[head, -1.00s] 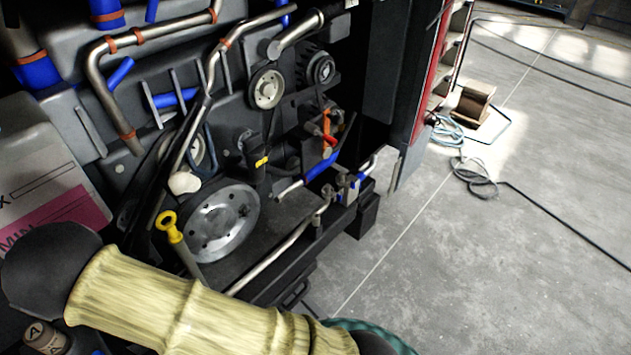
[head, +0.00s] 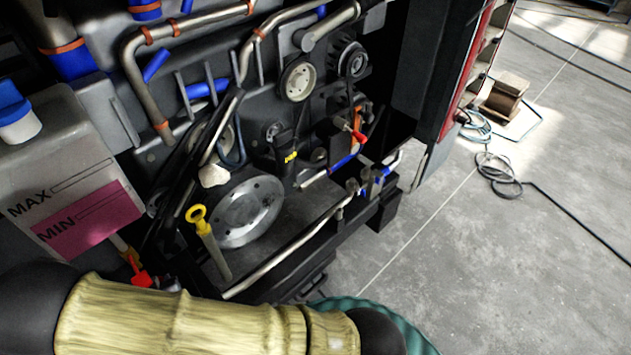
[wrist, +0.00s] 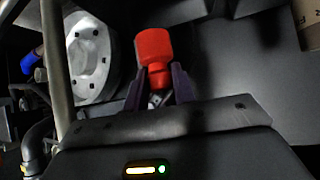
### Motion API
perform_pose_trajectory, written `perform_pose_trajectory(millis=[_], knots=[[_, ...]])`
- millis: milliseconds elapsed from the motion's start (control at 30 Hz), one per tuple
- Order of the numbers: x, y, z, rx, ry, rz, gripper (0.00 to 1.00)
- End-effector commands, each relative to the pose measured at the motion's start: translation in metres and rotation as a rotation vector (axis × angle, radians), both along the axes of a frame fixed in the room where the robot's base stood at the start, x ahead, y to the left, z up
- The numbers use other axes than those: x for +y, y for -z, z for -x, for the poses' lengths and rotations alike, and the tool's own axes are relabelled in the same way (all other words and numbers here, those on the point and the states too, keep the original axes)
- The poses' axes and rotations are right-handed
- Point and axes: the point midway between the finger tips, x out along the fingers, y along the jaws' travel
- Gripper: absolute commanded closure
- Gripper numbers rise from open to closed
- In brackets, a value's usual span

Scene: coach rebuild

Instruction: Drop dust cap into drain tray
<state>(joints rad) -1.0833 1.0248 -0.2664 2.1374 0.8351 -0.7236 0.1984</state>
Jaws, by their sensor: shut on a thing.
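A red cap (wrist: 154,48), which looks like the dust cap, is in the wrist view. It has a wide upper part and a narrower lower part. My gripper (wrist: 158,78) is shut on the narrow part, with one dark finger on each side. The head view does not show my gripper; my arm covers the lower left there. A teal ribbed rim (head: 368,309) shows at the bottom of the head view, partly behind my arm. It may be the drain tray; its inside is hidden.
The engine bay has a large silver pulley (head: 240,212), a yellow-handled dipstick (head: 198,218) and bent pipes. A reservoir (head: 60,165) with a blue cap stands at the left. Open concrete floor (head: 470,270) lies right, with a cable (head: 497,172) and wooden reel (head: 503,98).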

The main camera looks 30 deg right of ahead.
Motion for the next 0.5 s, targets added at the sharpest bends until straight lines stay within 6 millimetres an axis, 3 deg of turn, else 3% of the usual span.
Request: perform_pose_trajectory(millis=[233,500], knots=[[-0.003,0.009,-0.002,0.0,0.005,0.002,1.0],[0.002,0.04,0.002,0.0,-0.006,0.001,1.0]])
